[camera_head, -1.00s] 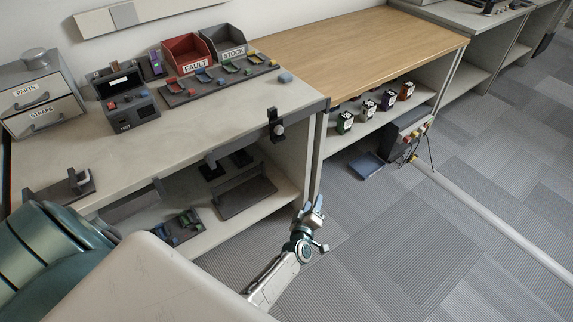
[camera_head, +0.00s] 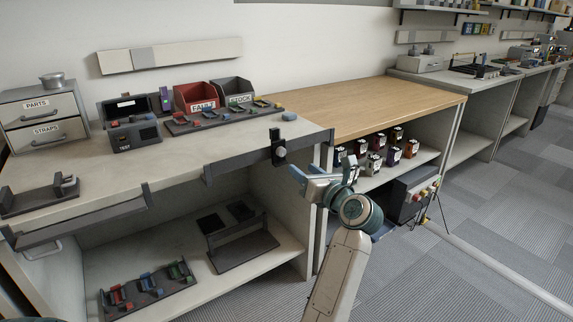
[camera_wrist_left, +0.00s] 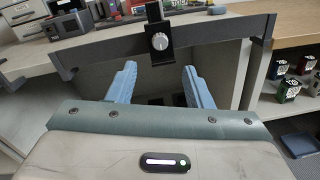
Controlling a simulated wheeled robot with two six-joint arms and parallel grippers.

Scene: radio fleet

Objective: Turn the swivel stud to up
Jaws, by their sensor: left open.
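The swivel stud (camera_head: 281,152) is a pale round knob on a dark upright bracket (camera_head: 275,138) at the front edge of the grey bench. In the left wrist view the stud (camera_wrist_left: 160,41) faces me, centred beyond the fingers, with a thin line mark that is too small to read surely. The bracket's dark top stands above it. My left gripper (camera_head: 304,177) is open and empty, in front of the bench and slightly right of and below the stud. In the left wrist view its two blue fingers (camera_wrist_left: 159,85) are spread apart, short of the stud. My right gripper is out of view.
A dark rail (camera_wrist_left: 215,29) runs along the bench edge on both sides of the bracket. The bench (camera_head: 90,165) carries drawers, a test box and FAULT and STOCK bins. A wooden-topped bench (camera_head: 370,103) stands to the right, with several small boxes on its shelf.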

